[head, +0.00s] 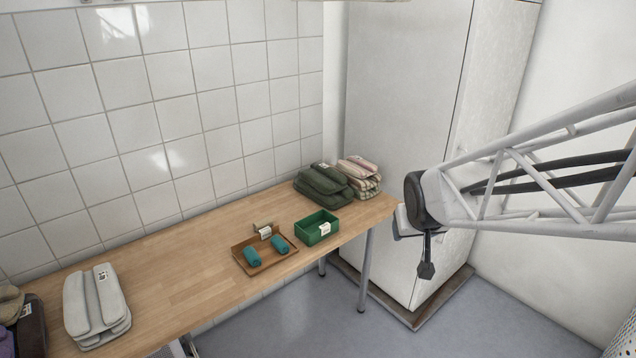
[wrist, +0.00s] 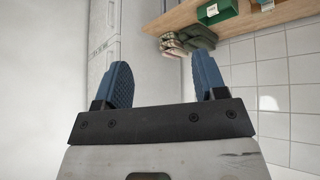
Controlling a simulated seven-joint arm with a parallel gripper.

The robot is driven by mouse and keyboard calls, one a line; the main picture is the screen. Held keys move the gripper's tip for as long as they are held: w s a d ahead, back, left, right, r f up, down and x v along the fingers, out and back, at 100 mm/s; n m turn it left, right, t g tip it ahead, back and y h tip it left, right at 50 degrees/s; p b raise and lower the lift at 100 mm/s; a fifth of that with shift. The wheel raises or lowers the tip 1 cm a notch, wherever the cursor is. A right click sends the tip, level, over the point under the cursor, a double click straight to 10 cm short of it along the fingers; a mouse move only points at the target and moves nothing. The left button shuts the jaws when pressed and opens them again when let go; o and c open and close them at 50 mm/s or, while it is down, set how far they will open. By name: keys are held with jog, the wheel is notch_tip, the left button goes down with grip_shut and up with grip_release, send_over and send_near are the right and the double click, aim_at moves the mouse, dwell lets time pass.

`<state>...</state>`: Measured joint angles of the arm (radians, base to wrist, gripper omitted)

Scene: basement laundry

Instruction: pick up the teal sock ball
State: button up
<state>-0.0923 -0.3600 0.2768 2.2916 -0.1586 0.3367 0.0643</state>
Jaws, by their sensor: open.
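Two teal rolled bundles lie in a shallow wooden tray (head: 265,268) on the table: one teal sock ball (head: 252,257) at the left and another teal sock ball (head: 279,244) to its right. From here I cannot tell them apart by anything but position. My gripper (wrist: 162,62) is open and empty, its two blue fingers spread in the wrist view. In the head view it hangs from the arm's end right of the table, well away from the tray. Neither teal bundle shows clearly in the wrist view.
A green box (head: 317,228) with a white label stands right of the tray. Dark green folded cloths (head: 323,186) and a plaid stack (head: 361,176) sit at the table's far right end. Grey folded towels (head: 97,306) lie at the left. A tall white cabinet (head: 405,120) stands behind my arm.

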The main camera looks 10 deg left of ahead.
jog(key=w+a+f+n+t+y, duration=0.1)
jog(key=w+a+f, duration=0.2)
jog(key=w, duration=0.3)
jog(key=w+a+f+n+t+y, duration=0.1)
jog(key=w+a+f, duration=0.2)
jog(key=w, duration=0.3)
jog(key=n+t+y, duration=0.3)
jog(key=n+y, duration=0.1)
jog(key=y, duration=0.2)
send_near(285, 248)
jog(key=w+d+r, duration=0.4)
jog(key=d+r, duration=0.2)
jog(key=r, duration=0.1)
jog(key=a+f+y, duration=0.1)
jog(key=a+f, duration=0.1)
jog(key=f, duration=0.1)
jog(key=a+f+y, duration=0.1)
jog(key=a+f, duration=0.2)
jog(key=a+f+n+y, duration=0.1)
jog(key=a+f, duration=0.1)
jog(key=f, duration=0.1)
jog(key=shift+s+a, duration=0.3)
jog(key=shift+y, duration=0.3)
jog(key=shift+x, duration=1.25)
jog(key=shift+w, duration=0.1)
jog(key=shift+f+x, duration=0.2)
jog(key=shift+x, duration=2.4)
